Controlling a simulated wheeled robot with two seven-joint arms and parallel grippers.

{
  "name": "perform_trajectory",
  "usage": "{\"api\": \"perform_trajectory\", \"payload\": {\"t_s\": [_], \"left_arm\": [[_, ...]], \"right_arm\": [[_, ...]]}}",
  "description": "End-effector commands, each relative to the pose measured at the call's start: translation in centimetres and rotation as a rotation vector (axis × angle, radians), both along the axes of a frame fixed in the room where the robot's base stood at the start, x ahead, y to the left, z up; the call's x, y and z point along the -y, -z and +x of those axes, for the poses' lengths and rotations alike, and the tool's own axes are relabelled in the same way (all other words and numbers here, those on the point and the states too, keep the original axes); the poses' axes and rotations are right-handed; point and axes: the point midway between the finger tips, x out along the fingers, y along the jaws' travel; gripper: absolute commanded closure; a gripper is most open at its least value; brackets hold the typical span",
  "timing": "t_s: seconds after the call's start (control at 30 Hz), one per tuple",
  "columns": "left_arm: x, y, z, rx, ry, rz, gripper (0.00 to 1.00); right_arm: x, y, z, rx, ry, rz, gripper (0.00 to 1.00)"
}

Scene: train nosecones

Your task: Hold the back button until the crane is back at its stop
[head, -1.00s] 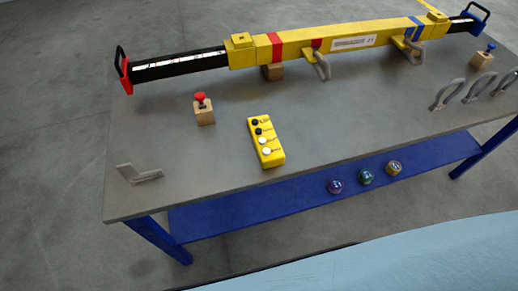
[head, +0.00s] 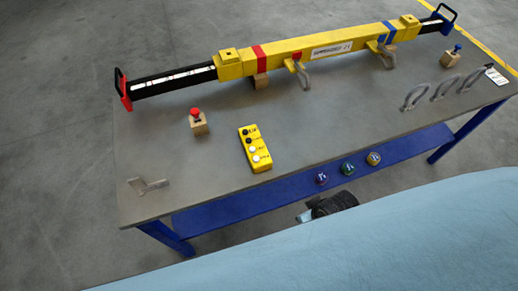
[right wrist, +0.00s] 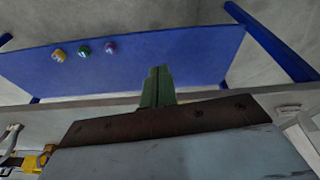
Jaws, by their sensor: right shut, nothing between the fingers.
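The yellow button box (head: 262,161) lies on the grey table in the head view, with two black and two white buttons in a row. Its labels are too small to read, so I cannot tell which is the back button. Nothing touches the box. My right gripper (head: 304,216) is low at the table's front side, apart from the box and to its lower right. In the right wrist view its green fingers (right wrist: 157,84) are together and empty, in front of the blue shelf. My left gripper is not in view. I cannot make out a crane.
A long yellow beam (head: 290,50) with black ends spans the table's back. A red-button block (head: 198,127) and a blue-button block (head: 451,58) stand on the table. Grey shackles (head: 415,96) lie at right.

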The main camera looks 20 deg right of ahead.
Motion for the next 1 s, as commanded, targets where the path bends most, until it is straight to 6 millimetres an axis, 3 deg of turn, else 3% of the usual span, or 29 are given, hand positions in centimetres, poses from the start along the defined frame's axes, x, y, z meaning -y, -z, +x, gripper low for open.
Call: {"api": "perform_trajectory", "payload": {"t_s": [0.03,0.1,0.23,0.3,0.5,1.0], "left_arm": [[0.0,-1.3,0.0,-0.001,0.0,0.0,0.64],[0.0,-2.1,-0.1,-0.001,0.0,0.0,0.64],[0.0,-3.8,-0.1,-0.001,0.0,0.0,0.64],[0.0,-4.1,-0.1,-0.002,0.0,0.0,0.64],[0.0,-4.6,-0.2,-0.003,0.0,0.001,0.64],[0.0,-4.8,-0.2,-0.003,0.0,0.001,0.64]], "right_arm": [[0.0,-3.3,0.3,0.016,0.011,0.005,1.0],[-0.1,-6.6,0.7,0.032,0.043,0.016,1.0],[-0.4,-12.2,2.1,0.081,0.196,0.076,1.0],[-0.6,-13.3,3.2,0.105,0.319,0.126,1.0],[-1.7,-13.8,7.1,0.162,0.683,0.305,1.0],[-6.6,-10.7,20.0,0.119,1.767,1.033,1.0]]}}
